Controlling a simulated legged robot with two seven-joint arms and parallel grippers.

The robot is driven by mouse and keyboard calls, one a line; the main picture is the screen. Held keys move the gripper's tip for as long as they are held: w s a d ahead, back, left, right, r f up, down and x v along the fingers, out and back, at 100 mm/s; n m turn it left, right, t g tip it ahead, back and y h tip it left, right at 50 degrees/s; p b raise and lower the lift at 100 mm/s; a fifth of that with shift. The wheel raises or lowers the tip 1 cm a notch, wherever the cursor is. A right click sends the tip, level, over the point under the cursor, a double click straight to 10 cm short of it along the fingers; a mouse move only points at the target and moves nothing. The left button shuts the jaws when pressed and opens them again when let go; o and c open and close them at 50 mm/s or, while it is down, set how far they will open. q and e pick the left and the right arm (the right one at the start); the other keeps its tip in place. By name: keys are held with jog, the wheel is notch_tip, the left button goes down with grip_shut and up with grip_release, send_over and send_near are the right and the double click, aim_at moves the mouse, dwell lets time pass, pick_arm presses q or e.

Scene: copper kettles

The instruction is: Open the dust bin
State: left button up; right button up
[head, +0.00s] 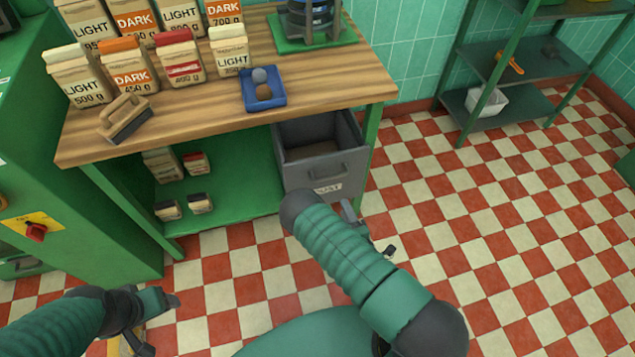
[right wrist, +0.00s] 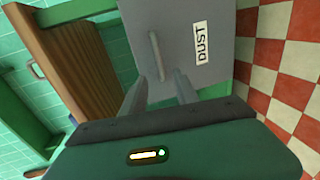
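The dust bin (head: 325,170) is a grey drawer-like box under the right end of the wooden worktable. Its front bears a DUST label and a bar handle. Its open top shows in front of the table edge, with brown matter inside. The bin front (right wrist: 185,25) and its handle (right wrist: 156,55) fill the top of the right wrist view. My right gripper (head: 368,230) is open and empty in front of the bin, the handle just beyond its fingertips; contact is not visible. My forearm partly hides this gripper in the head view. My left gripper (head: 160,320) is open and empty at lower left.
The worktable (head: 215,120) carries paper bags, a brush (head: 125,120) and a blue tray (head: 263,98). A green cabinet (head: 60,200) stands at left. A green shelf rack (head: 510,75) stands at back right. The checkered floor on the right is clear.

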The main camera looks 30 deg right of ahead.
aim_at(331, 178)
jog(key=b+x, duration=0.4)
jog(key=x, duration=1.2)
jog(key=shift+r, duration=0.15)
grip_shut()
jog(key=shift+s, duration=0.15)
dwell(0.4)
